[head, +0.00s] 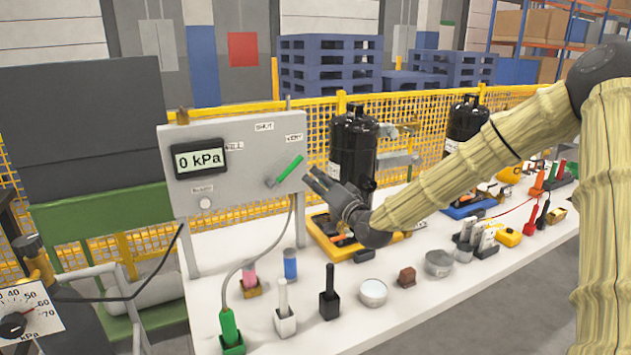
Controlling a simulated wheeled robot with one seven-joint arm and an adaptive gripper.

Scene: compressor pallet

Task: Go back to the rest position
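My gripper (322,184) is at the end of my arm, which reaches in from the right. It hangs over the white table (405,312), just right of the grey panel (240,135). Its fingers point left toward the green lever (289,169) on the panel and appear apart from it. I see nothing held, but the fingers are too small to tell whether they are open or shut. The lever is tilted, its upper end to the right, below the VENT label. The panel display (199,160) reads 0 kPa.
A black compressor (352,148) on a yellow base stands close behind my gripper. Along the table's front are a green-handled tool (229,328), a black tool (329,295) and round tins (373,292). Yellow mesh fencing (250,207) runs behind. A gauge (22,315) is at lower left.

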